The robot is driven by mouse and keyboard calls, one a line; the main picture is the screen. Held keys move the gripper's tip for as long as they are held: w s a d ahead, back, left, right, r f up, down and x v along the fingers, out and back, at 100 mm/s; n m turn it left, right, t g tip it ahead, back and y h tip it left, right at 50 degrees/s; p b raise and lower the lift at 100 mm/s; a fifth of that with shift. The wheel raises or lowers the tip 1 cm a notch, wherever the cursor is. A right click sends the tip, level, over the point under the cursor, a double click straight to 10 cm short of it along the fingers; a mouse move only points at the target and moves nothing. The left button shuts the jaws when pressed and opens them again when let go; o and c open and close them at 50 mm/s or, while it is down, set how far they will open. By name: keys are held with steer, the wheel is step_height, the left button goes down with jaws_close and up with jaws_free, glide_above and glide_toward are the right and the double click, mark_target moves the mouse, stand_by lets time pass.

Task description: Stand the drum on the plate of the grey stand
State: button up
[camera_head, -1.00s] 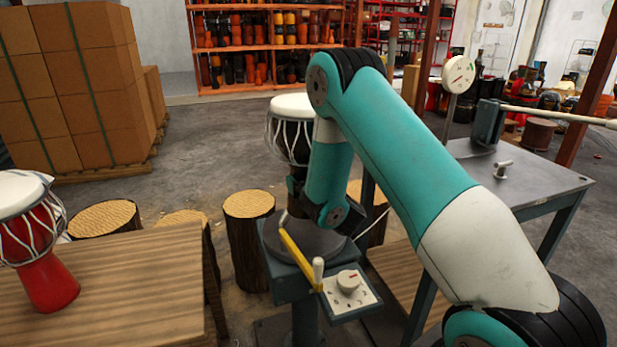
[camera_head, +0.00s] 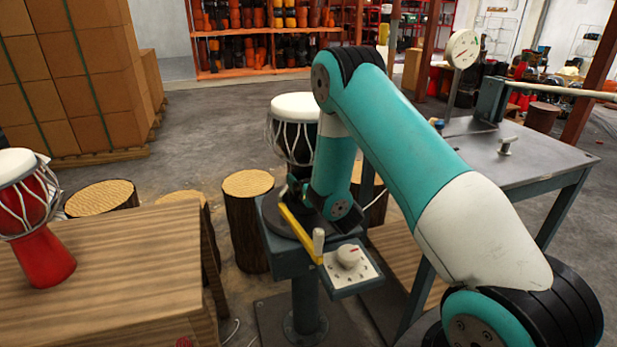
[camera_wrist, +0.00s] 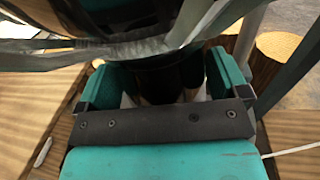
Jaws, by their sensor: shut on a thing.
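A black goblet drum with a white head and white cords (camera_head: 291,130) is upright over the grey stand. My gripper (camera_head: 301,192) is shut around its narrow dark stem. In the wrist view my gripper's two teal fingers (camera_wrist: 165,85) lie on either side of the stem, and the drum's dark bowl (camera_wrist: 110,20) fills the top. The grey stand (camera_head: 275,248) has a round dark plate (camera_head: 279,222), partly covered by my arm and the yellow lever. The drum's foot is mostly hidden, so I cannot tell whether it touches the plate.
A yellow lever (camera_head: 298,232) and a dial panel (camera_head: 350,268) are at the stand's front. A red drum (camera_head: 40,240) stands on a wooden table (camera_head: 130,270) at left. Log stools (camera_head: 248,184) are behind. A grey metal table (camera_head: 530,160) is at right.

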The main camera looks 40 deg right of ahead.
steer(key=o, duration=1.3)
steer(key=shift+f, duration=0.1)
steer(key=s+b, duration=0.1)
steer(key=s, duration=0.3)
steer(key=s+a+b, duration=0.1)
steer(key=s, duration=0.3)
steer(key=s+b, duration=0.1)
steer(key=s, duration=0.3)
steer(key=shift+a, duration=0.4)
